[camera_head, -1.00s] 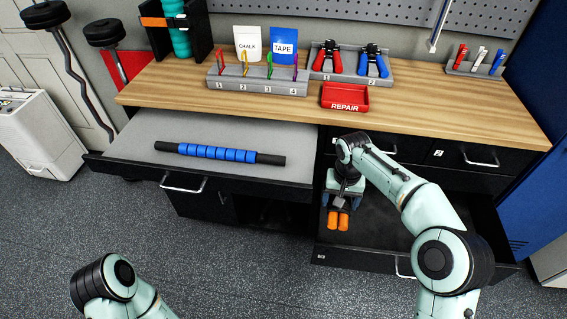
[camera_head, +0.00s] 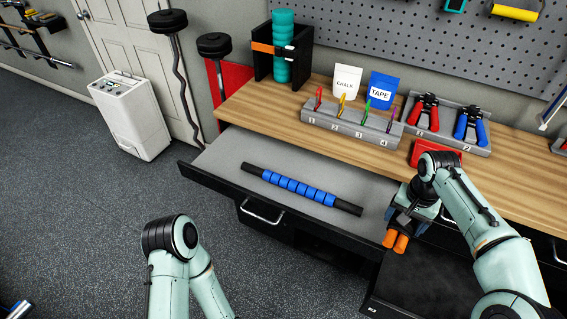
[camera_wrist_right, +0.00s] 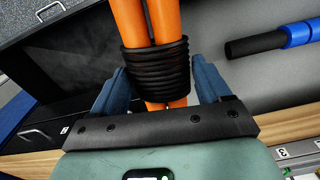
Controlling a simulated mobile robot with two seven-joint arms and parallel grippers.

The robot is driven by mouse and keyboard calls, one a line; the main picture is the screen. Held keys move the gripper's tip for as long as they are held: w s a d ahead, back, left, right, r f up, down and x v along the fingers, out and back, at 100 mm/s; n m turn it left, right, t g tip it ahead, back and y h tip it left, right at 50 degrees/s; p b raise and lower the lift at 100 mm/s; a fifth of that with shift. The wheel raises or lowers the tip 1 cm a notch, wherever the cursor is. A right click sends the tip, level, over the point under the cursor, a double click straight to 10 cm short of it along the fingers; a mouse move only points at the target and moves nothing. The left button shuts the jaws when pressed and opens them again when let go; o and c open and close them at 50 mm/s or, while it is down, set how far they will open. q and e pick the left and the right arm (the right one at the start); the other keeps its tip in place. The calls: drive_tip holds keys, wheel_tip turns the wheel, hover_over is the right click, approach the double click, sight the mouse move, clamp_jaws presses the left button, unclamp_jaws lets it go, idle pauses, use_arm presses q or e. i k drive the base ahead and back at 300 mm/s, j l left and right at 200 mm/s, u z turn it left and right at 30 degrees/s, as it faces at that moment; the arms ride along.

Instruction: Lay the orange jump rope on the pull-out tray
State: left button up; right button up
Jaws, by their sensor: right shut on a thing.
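The orange jump rope has two orange handles (camera_head: 395,241) bound by a black coiled cord (camera_wrist_right: 155,68). My right gripper (camera_head: 408,217) is shut on this bundle, with a blue finger on each side of the coil in the wrist view (camera_wrist_right: 160,88). It holds the rope just right of the pull-out tray's right front corner, above the open lower drawer. The pull-out tray (camera_head: 224,157) has a grey surface and a black front edge with a metal handle. My left arm shows at the lower left, but its gripper is out of view.
A blue and black massage roller (camera_head: 300,187) lies across the middle of the tray, with bare grey surface behind and left of it. The open black drawer (camera_head: 425,285) is below my right gripper. A red REPAIR bin (camera_head: 422,152) stands on the wooden bench (camera_head: 255,105).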

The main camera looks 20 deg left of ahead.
sight(226, 159)
drive_tip(key=i+j, duration=0.1)
drive_tip(key=j, duration=0.45)
drive_tip(key=i+j, duration=0.1)
drive_tip(key=j, duration=0.5)
drive_tip(key=i+j+z, duration=0.1)
drive_tip(key=j, duration=0.45)
drive_tip(key=i+j, duration=0.1)
drive_tip(key=j, duration=0.45)
drive_tip(key=i+j, duration=0.1)
drive_tip(key=j, duration=0.5)
drive_tip(key=z, duration=0.05)
